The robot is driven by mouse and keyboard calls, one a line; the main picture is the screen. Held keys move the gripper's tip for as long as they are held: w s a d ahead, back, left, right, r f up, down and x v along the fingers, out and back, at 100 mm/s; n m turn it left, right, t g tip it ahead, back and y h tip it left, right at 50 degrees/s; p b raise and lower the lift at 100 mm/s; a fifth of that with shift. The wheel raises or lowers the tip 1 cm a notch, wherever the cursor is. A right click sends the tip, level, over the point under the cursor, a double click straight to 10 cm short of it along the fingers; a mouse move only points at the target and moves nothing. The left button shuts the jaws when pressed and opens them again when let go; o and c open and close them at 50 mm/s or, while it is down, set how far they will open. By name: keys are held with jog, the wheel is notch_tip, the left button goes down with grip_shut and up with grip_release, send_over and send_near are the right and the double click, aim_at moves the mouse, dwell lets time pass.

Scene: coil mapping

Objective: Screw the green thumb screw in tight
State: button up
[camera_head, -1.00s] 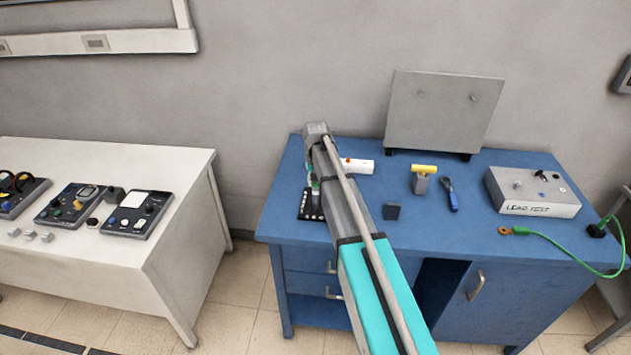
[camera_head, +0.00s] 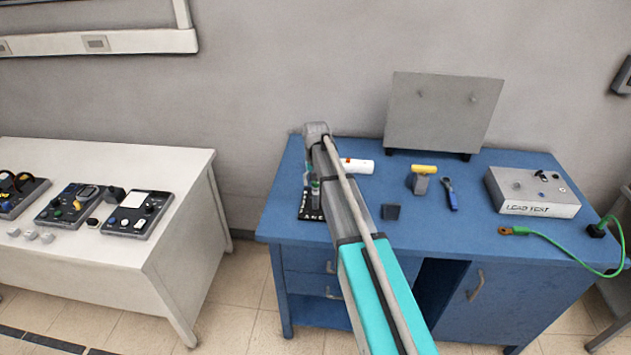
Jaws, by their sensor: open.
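My arm reaches over the blue bench, with its wrist above the left part of the top. My gripper (camera_head: 314,181) is open and points down beside the forearm, over a black board (camera_head: 305,205) with light marks along its front edge. The forearm hides most of the gripper and much of the board. A small greenish patch shows at the gripper's lower end, but I cannot tell whether it is the green thumb screw. How the screw sits, and whether the fingers touch it, is hidden.
A grey panel (camera_head: 443,112) stands behind. A white table (camera_head: 100,250) with devices is left.

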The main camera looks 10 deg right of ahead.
jog(key=n, duration=0.4)
jog(key=shift+n, duration=0.3)
jog(key=shift+r+p, duration=0.45)
notch_tip(320, 180, up, 8)
jog(key=p, duration=0.8)
jog(key=s+f+m+b, duration=0.1)
jog(key=s+f+b, duration=0.3)
jog(key=s, duration=1)
jog(key=s+f+m+b, duration=0.1)
jog(key=s+f+b, duration=0.4)
jog(key=s, duration=1)
jog(key=shift+f, duration=0.1)
